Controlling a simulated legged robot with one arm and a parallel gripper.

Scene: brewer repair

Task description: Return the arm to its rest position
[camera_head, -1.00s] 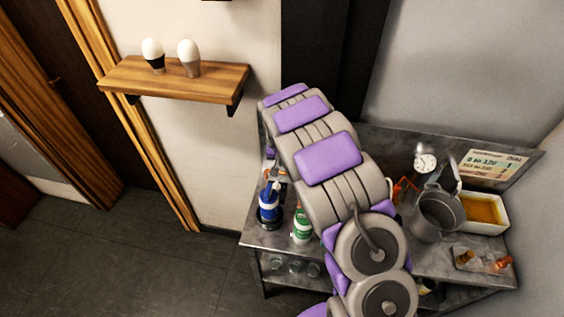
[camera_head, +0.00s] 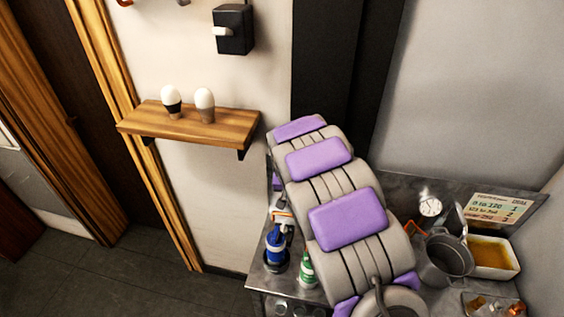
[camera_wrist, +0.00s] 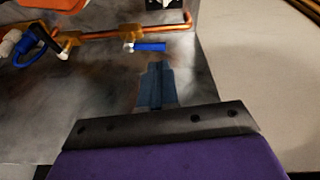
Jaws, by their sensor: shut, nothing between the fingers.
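My arm, grey with purple pads, reaches over the metal workbench (camera_head: 263,283) in the head view and hides much of it. The arm's far end is behind its own links there, so the fingers do not show in that view. In the wrist view my gripper (camera_wrist: 157,72) is shut and empty, its dark fingers together. Beyond its tips are a copper pipe (camera_wrist: 100,35) with brass fittings and a blue valve handle (camera_wrist: 150,46). The gripper looks apart from them, though the exact gap is hard to tell.
A wooden shelf (camera_head: 225,132) with two bulbs (camera_head: 204,104) is on the wall, below a black switch box (camera_head: 233,30). The bench holds a blue bottle (camera_head: 275,246), a green-and-white bottle (camera_head: 306,268), a metal pot (camera_head: 442,262), a tray of amber liquid (camera_head: 512,258) and a gauge (camera_head: 430,204). Floor at left is clear.

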